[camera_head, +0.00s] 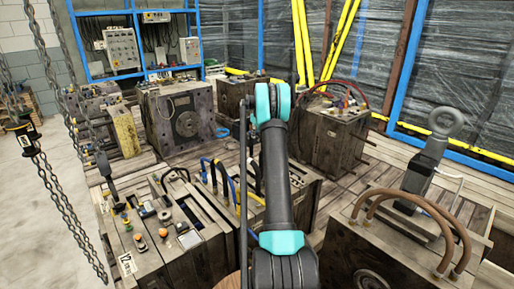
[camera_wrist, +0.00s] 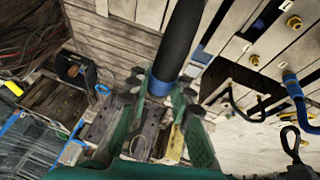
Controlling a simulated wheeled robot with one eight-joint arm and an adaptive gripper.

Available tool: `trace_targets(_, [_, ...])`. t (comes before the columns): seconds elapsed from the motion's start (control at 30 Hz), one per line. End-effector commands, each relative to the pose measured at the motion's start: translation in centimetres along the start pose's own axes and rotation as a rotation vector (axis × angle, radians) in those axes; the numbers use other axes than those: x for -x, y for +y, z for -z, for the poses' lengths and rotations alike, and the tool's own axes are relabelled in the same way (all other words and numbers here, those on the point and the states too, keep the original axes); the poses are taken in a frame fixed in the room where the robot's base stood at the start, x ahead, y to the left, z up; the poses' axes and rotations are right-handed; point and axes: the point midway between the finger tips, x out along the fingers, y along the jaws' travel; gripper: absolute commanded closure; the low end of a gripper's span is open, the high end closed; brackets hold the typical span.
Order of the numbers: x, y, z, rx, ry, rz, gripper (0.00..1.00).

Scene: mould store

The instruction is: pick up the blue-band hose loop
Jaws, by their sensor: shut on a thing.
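In the wrist view a thick black hose (camera_wrist: 178,42) with a blue band (camera_wrist: 159,86) comes down from the top edge; it looks like the blue-band hose loop. My gripper (camera_wrist: 161,94) has its green fingers on either side of the hose at the band and is shut on it. The upper part of the loop runs out of the picture, so its full shape is hidden. In the head view my arm covers the middle, and the gripper cannot be made out there.
Blue and yellow hoses (camera_head: 229,184) stand on the middle mould block. A block with brown hoses (camera_head: 420,203) is at right, and one with small fittings (camera_head: 133,236) at left. Chains (camera_head: 68,185) hang at left. In the wrist view another blue-ended hose (camera_wrist: 292,86) is at right.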

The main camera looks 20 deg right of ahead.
Motion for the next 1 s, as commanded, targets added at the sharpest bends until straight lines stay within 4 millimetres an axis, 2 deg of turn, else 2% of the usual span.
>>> trace_targets(0.27, [0.3, 0.1, 0.1, 0.000, 0.000, 0.000, 1.00])
trace_targets(0.47, [2.0, 0.4, 0.8, 0.000, 0.000, 0.000, 1.00])
trace_targets(0.67, [6.1, 1.3, 2.5, 0.000, 0.000, 0.000, 1.00])
trace_targets(1.0, [16.0, 3.3, 6.6, 0.000, 0.000, 0.000, 1.00])
